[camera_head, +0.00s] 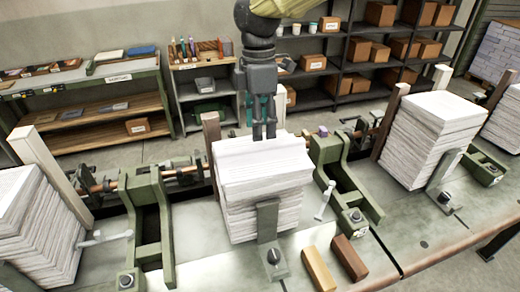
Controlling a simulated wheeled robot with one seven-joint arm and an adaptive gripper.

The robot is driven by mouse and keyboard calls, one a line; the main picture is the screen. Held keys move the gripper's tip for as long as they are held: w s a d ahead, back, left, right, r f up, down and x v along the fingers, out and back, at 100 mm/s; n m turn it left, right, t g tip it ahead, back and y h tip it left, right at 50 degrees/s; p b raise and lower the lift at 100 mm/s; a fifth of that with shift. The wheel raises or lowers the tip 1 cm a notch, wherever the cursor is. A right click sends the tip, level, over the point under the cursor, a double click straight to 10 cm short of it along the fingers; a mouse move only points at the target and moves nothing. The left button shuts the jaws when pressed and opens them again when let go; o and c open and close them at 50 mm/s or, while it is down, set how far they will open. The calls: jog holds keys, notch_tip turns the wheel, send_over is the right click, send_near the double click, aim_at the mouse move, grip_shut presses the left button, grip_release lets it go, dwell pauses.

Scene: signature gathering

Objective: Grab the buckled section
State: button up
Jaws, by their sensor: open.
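The middle paper stack (262,205) stands on the bench in a green metal frame. Its top sheets (245,162) look uneven and slightly raised toward the back edge, but I cannot clearly make out which section is buckled. My gripper (264,137) points straight down at the back edge of this stack's top, right of its middle. Its two fingers are narrowly apart. I cannot tell whether they touch the paper or whether sheets lie between them.
More stacks stand at the left (35,225) and right (430,140). A wooden post (211,140) rises close behind the middle stack. Tan (318,268) and brown (349,257) blocks lie in front. Green clamp frames (345,185) with levers flank the stack. Shelves (340,85) stand behind.

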aim_at(261, 145)
jog(key=shift+s+d+f+p, duration=0.1)
jog(key=shift+s+f+p, duration=0.1)
jog(key=shift+f+p, duration=1.55)
jog(key=shift+f, duration=1.2)
grip_shut()
